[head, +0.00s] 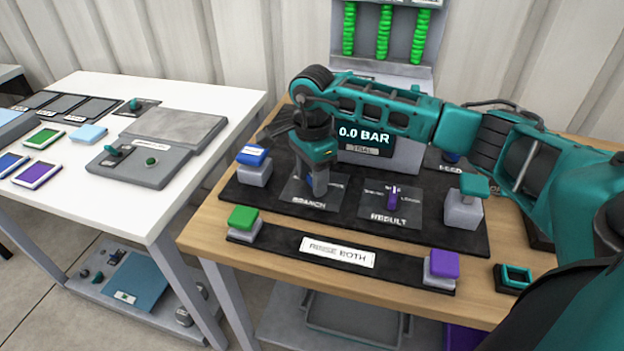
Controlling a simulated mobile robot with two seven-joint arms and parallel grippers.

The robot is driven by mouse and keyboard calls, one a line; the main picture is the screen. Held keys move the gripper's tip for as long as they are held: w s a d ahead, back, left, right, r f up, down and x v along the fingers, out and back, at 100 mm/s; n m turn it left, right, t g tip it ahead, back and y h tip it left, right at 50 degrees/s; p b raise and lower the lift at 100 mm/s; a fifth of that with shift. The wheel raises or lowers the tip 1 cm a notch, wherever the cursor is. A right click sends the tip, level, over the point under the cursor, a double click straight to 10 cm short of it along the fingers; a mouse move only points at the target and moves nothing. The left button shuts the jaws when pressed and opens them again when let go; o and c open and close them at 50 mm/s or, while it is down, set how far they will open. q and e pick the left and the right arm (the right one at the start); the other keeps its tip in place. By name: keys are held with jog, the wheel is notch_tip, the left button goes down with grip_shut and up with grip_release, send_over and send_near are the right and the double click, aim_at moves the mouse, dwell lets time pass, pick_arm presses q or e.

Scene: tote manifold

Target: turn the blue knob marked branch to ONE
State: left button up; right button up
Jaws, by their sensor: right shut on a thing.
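My right gripper (319,188) reaches down from above onto the plate marked BRANCH (308,203) on the black panel. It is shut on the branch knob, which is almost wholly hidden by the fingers. I cannot tell which way the knob points, and the plate's position labels are mostly covered or too small to read. My left gripper is not in view.
A blue-topped block (252,158) is left, a teal-topped block (473,186) right. The display (364,135) behind reads 0.0 BAR.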

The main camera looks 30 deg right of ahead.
jog(key=shift+n, duration=0.6)
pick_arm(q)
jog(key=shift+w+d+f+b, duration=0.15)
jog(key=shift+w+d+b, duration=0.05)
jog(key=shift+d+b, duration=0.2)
pick_arm(e)
jog(key=shift+n, duration=0.5)
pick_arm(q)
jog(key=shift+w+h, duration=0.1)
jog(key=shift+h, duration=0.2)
pick_arm(e)
jog(key=o, duration=1.1)
jog(key=shift+c, duration=0.2)
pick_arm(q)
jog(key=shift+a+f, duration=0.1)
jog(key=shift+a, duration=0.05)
pick_arm(e)
jog(key=shift+r, duration=0.1)
pick_arm(q)
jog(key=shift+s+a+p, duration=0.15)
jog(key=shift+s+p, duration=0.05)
jog(key=shift+p, duration=0.1)
pick_arm(e)
notch_tip(320, 180, up, 13)
